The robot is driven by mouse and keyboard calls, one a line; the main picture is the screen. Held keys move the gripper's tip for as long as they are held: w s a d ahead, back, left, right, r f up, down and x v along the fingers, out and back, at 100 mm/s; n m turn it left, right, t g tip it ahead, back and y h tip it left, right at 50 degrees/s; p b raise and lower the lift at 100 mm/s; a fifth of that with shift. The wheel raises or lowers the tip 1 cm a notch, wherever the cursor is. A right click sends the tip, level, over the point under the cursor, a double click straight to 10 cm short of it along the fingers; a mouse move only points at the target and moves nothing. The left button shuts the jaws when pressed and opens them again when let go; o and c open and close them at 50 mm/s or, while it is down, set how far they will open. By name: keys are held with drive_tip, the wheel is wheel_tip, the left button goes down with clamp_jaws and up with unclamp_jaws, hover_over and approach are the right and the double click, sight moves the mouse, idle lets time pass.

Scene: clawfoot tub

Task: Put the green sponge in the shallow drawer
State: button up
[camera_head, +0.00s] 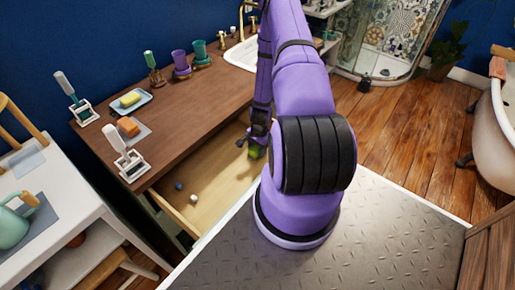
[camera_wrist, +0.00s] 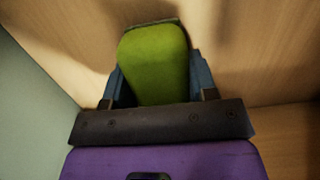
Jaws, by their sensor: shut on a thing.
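The green sponge (camera_wrist: 152,62) is between the two fingers of my gripper (camera_wrist: 158,85) in the wrist view, and the gripper is shut on it. In the head view the sponge (camera_head: 254,151) shows as a small green patch below my gripper (camera_head: 250,141), partly hidden by my arm. The shallow drawer (camera_head: 213,183) is pulled out below the wooden counter, with a pale wood bottom. The sponge is over or inside the drawer's right part. I cannot tell whether it touches the bottom.
The counter (camera_head: 190,100) holds brushes in stands, a yellow sponge (camera_head: 130,99) on a dish, an orange block (camera_head: 128,126) and cups. The drawer's middle is clear.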

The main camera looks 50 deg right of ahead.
drive_tip(key=o, duration=1)
drive_tip(key=shift+r, duration=4.45)
drive_tip(key=shift+r, duration=0.1)
drive_tip(key=r, duration=0.3)
drive_tip(key=d+r, duration=0.1)
drive_tip(key=r, duration=0.6)
drive_tip(key=shift+d+r, duration=0.15)
drive_tip(key=shift+r, duration=0.1)
